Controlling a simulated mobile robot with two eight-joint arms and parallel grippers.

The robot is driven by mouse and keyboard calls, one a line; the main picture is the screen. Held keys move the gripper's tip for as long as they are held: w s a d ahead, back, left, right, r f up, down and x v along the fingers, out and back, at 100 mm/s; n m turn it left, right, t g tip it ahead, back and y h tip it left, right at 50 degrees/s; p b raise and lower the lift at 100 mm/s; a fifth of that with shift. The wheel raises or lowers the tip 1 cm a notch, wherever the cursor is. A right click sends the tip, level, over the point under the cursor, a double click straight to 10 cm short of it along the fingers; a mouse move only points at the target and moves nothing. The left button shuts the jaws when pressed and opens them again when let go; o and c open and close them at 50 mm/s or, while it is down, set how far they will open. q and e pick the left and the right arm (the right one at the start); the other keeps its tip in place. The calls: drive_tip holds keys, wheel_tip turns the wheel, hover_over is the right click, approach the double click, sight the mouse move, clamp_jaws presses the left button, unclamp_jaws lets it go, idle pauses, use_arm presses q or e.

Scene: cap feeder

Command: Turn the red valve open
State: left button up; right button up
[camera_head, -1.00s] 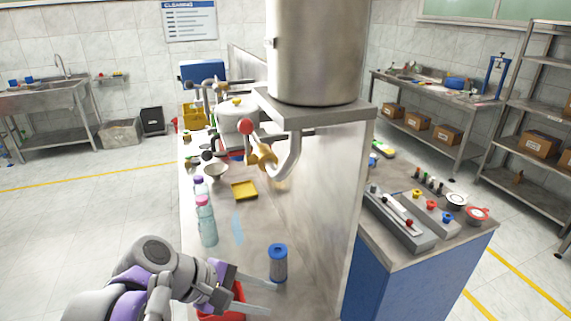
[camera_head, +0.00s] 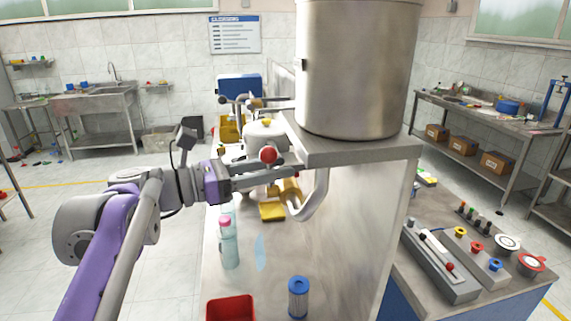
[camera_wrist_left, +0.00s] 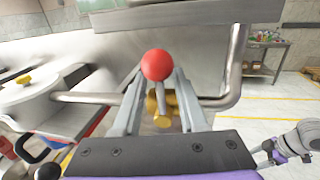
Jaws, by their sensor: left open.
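The red valve is a red ball knob (camera_head: 268,155) on a lever above a brass valve body (camera_head: 287,190), on the pipe under the steel tank. My left gripper (camera_head: 292,174) is open at the valve, its fingers reaching right toward the pipe. In the left wrist view the red knob (camera_wrist_left: 157,65) appears between the two spread fingers (camera_wrist_left: 157,82), with its stem and the brass body (camera_wrist_left: 163,108) behind. I cannot tell whether a finger touches the knob. The gripper partly hides the valve in the head view.
The steel tank (camera_head: 355,70) and its shelf (camera_head: 365,150) stand close above the gripper. The bench below holds a pink-capped bottle (camera_head: 229,245), a blue-topped cylinder (camera_head: 298,297), a red bin (camera_head: 230,308) and a yellow tray (camera_head: 272,212). A panel wall borders the bench at right.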

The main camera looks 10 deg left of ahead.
use_arm(q)
drive_tip(key=shift+x, duration=1.2)
clamp_jaws()
idle(0.6)
